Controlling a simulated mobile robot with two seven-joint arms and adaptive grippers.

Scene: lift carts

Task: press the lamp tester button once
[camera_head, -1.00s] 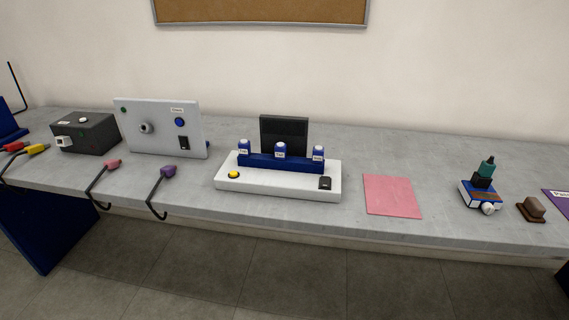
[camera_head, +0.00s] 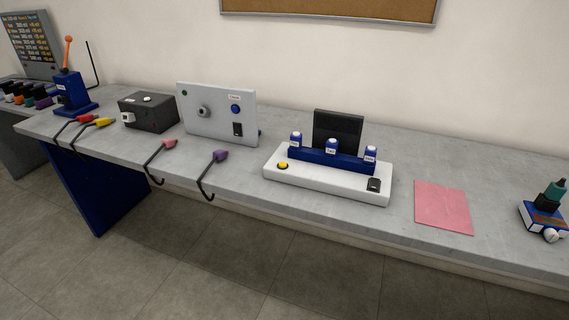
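A white base (camera_head: 330,187) stands on the bench, with a yellow button (camera_head: 283,165) at its left end and a black switch (camera_head: 374,185) at its right end. A blue rack on it (camera_head: 340,161) carries small blue-and-white labelled pieces, with a dark upright panel (camera_head: 338,130) behind. A light grey upright panel (camera_head: 218,125) to its left has a blue button (camera_head: 236,108) under a small label, a round knob and a black switch. The labels are too small to read, so I cannot tell which device is the lamp tester. Neither gripper is in view.
The grey bench (camera_head: 305,220) runs across the view. Left are a black box (camera_head: 148,113), a blue lever stand (camera_head: 73,95) and coloured plugs (camera_head: 219,156) with cables over the front edge. Right are a pink mat (camera_head: 443,207) and a blue-and-white device (camera_head: 543,215). Floor in front is clear.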

